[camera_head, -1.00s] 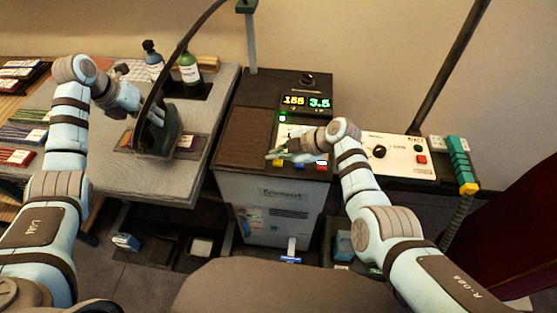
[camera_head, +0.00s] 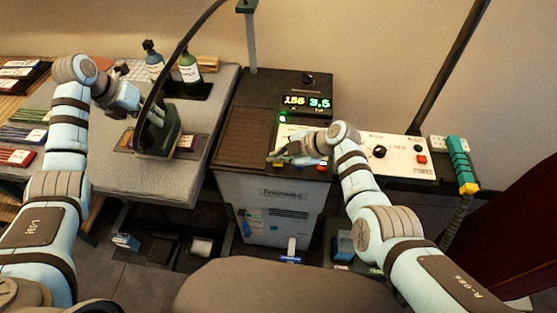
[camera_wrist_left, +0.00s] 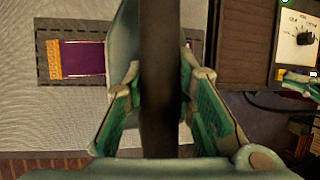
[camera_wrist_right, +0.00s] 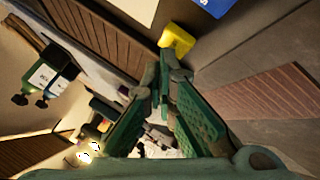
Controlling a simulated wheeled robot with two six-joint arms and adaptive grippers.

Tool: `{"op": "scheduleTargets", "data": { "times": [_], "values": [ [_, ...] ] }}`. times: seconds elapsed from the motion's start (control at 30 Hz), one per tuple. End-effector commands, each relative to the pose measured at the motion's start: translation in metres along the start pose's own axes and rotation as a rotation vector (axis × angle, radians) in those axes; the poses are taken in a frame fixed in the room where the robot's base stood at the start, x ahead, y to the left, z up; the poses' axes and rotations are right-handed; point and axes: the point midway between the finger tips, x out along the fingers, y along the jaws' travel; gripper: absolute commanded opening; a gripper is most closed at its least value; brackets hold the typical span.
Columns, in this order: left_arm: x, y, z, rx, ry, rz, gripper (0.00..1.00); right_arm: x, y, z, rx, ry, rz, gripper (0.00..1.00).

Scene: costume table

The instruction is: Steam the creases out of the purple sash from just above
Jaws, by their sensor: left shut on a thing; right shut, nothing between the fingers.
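The purple sash (camera_wrist_left: 82,58) lies flat on a dark mat on the grey padded board, with a gold end at left in the left wrist view. In the head view only small purple parts of the sash (camera_head: 187,142) show around the iron. My left gripper (camera_head: 152,115) is shut on the dark green steam iron (camera_head: 166,136), which is over the sash and hides its middle. I cannot tell the gap between iron and sash. My right gripper (camera_head: 275,156) is shut and empty above the front of the steam station (camera_head: 240,174), close to a yellow button (camera_wrist_right: 177,38).
A dark hose arches up from the iron. Two bottles (camera_head: 189,66) stand at the board's back edge. The station's display (camera_head: 306,102) is lit, with a green lamp. A white control panel (camera_head: 396,155) with a knob and red button is at right.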

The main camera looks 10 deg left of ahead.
Motion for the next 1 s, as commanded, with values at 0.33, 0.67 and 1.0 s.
{"op": "scheduleTargets", "data": {
  "times": [0.33,0.67,1.0],
  "values": [
    [-0.0012,-0.0003,0.0014,0.001,-0.004,0.000,0.00,0.0024,-0.0016,0.0020,0.000,0.000,0.000,0.00],
    [-0.0012,-0.0003,0.0014,0.001,-0.004,0.000,0.00,0.0048,-0.0037,0.0038,0.000,0.000,-0.001,0.00],
    [-0.0011,-0.0003,0.0014,0.001,-0.004,0.000,0.00,0.0058,-0.0044,0.0045,0.000,-0.001,-0.001,0.00]
  ]
}}
